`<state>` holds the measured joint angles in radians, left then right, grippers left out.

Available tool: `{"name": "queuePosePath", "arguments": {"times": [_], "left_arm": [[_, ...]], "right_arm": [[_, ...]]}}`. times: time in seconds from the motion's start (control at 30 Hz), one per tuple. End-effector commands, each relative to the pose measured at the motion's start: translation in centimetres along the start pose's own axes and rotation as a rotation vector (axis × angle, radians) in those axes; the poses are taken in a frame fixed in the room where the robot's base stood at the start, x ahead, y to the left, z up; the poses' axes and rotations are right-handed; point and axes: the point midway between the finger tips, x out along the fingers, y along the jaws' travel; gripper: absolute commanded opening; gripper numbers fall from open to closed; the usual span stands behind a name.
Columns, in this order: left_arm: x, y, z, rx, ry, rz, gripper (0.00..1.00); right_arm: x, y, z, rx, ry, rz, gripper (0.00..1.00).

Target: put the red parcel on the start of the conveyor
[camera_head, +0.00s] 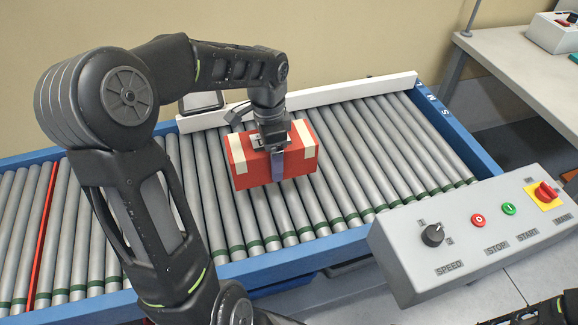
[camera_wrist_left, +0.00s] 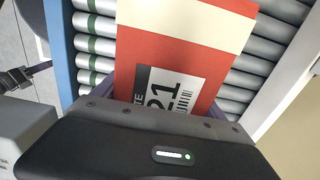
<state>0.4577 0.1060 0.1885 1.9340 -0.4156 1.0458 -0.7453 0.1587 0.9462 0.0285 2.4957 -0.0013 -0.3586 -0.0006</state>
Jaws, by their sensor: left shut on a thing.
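The red parcel (camera_head: 250,172), a box with cream tape bands, is over the grey rollers of the conveyor (camera_head: 341,221), near the middle of the visible stretch. My left gripper (camera_head: 278,160) is shut on it from above, one finger down its near side. I cannot tell whether the parcel touches the rollers. The left wrist view shows the parcel's red face (camera_wrist_left: 205,50) with a white label reading 21. A dark piece that looks like part of my right gripper (camera_wrist_left: 25,75) shows at that view's left edge; its jaws are unclear.
A red line (camera_head: 41,235) crosses the rollers at the left. A white guide rail (camera_head: 345,91) runs along the back. A grey control box (camera_head: 470,235) stands at the front right, and a table (camera_head: 520,70) at the back right. Rollers right of the parcel are clear.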

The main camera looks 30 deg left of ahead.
Motion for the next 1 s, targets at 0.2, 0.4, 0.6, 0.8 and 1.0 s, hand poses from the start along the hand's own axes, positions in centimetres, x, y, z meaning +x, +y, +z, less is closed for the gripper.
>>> {"name": "queuePosePath", "arguments": {"times": [0.2,0.4,0.6,0.8,1.0], "left_arm": [[2.8,0.0,0.0,0.001,0.001,-0.001,0.12],[2.8,-0.1,-0.1,0.001,0.002,-0.002,0.12],[3.6,0.0,0.0,0.001,0.0,0.001,0.12],[6.2,0.0,0.0,0.001,0.0,0.001,0.12],[6.6,-0.1,-0.1,0.001,0.002,-0.002,0.12]], "right_arm": [[0.1,0.1,0.0,0.0,0.0,0.0,0.36],[0.1,0.0,0.0,0.0,0.0,0.0,0.36],[0.2,0.1,0.0,0.0,0.0,0.0,0.36],[0.4,0.1,0.0,-0.001,0.0,0.0,0.36],[0.4,0.1,0.0,-0.001,0.0,0.0,0.36]]}}
